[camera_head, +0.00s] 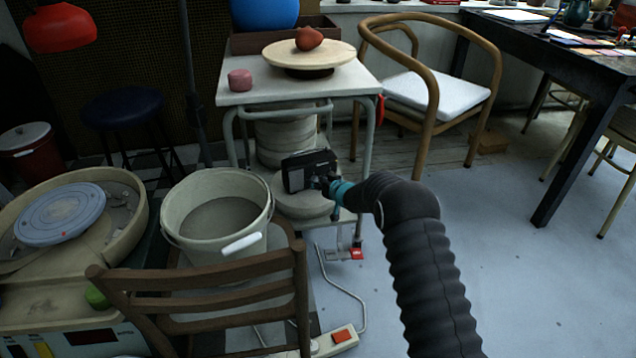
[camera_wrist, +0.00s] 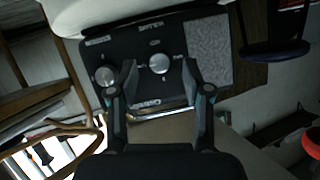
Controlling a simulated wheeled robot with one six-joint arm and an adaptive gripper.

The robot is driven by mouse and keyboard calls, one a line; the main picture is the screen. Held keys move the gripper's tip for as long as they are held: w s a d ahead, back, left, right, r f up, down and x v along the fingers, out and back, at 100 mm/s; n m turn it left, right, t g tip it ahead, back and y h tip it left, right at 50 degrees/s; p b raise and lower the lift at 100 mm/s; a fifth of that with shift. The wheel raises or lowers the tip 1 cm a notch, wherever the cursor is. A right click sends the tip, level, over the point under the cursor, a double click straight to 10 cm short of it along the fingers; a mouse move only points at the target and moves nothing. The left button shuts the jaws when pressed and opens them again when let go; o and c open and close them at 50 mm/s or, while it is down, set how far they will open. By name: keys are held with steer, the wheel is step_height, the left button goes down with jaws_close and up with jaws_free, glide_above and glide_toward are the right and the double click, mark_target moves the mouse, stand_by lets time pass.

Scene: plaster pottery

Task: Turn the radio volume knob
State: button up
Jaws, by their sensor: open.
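The radio (camera_wrist: 180,30) is a dark panel with two round silver knobs and a grey speaker grille, seen roughly upside down in the wrist view. One knob (camera_wrist: 160,64) shows between my two fingertips; I cannot see contact. The other knob (camera_wrist: 105,76) lies to its left, outside the fingers. The small labels are too blurred to tell which knob is volume. My gripper (camera_wrist: 162,76) is open with its fingers towards the panel. In the head view the dark box of the radio (camera_head: 298,165) stands on a pale disc, with my gripper (camera_head: 327,186) close against its right side.
The pale disc (camera_head: 303,207) lies beneath the radio on the low shelf of a white table (camera_head: 235,97). A bucket (camera_head: 185,190) and a wooden chair (camera_head: 200,290) stand to the left. A power strip (camera_head: 338,340) lies on the floor. Free floor lies to the right.

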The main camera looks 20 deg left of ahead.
steer(key=shift+w+a+f, duration=0.25)
steer(key=shift+w+a, duration=0.15)
steer(key=shift+a, duration=0.05)
jaws_close()
steer(key=shift+f+b, duration=0.1)
steer(key=shift+b, duration=0.45)
